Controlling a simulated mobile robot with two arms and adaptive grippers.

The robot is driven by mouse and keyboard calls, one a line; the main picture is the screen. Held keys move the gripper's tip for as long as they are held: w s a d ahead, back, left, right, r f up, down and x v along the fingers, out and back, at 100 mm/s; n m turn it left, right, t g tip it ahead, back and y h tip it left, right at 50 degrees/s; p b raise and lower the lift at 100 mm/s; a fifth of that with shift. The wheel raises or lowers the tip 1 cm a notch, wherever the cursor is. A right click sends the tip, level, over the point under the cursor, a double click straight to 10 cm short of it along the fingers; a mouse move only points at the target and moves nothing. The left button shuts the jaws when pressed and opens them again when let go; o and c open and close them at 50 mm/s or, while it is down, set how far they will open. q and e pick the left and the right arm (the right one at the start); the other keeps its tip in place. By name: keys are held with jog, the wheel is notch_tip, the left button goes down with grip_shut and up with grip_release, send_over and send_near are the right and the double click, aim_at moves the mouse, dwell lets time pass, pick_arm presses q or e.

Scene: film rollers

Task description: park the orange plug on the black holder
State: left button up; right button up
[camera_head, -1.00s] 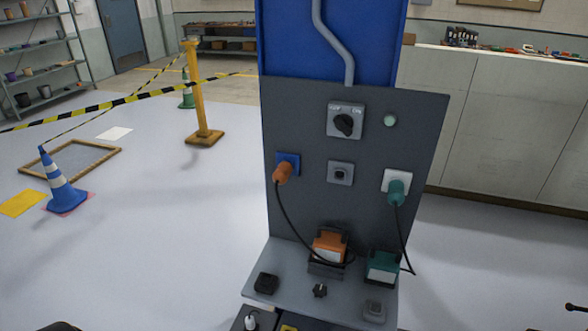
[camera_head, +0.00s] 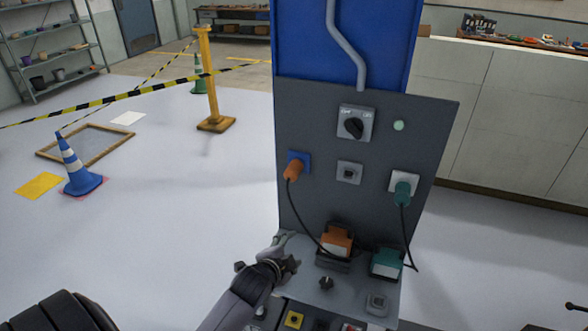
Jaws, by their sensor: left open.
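The orange plug (camera_head: 293,171) sits in the blue socket (camera_head: 304,158) on the upright grey panel. Its black cord hangs down to an orange device (camera_head: 337,242) on the ledge. My left gripper (camera_head: 287,253) is open and empty, low at the ledge's left end, below and left of the plug and apart from it. The black holder at the left of the ledge is hidden behind this gripper. My right gripper is out of view.
A teal plug (camera_head: 402,191) sits in a white socket, corded to a teal device (camera_head: 387,263). A grey holder (camera_head: 377,302) and a black knob (camera_head: 326,283) are on the ledge. A rotary switch (camera_head: 354,124) is above. Open floor lies left, with a blue cone (camera_head: 80,172).

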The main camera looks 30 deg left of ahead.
aim_at(295, 168)
pick_arm(q)
jog(key=w+a+r+m+t, duration=0.2)
jog(key=w+a+r, duration=0.1)
jog(key=w+a+r+m+t+y, duration=0.1)
jog(key=w+a+r+t, duration=0.1)
jog(key=w+a+r, duration=0.1)
jog(key=w+a+r+m+t+y, duration=0.1)
jog(key=w+a+r+m, duration=0.1)
jog(key=w+a+r, duration=0.1)
jog(key=shift+w+a+r+m+t, duration=0.15)
jog(key=shift+w+r+t, duration=0.1)
jog(key=shift+w, duration=0.2)
jog(key=shift+w+d+r+m+t, duration=0.1)
jog(key=shift+w+r+m+t, duration=0.1)
jog(key=shift+w, duration=0.25)
jog(key=shift+a+r, duration=0.2)
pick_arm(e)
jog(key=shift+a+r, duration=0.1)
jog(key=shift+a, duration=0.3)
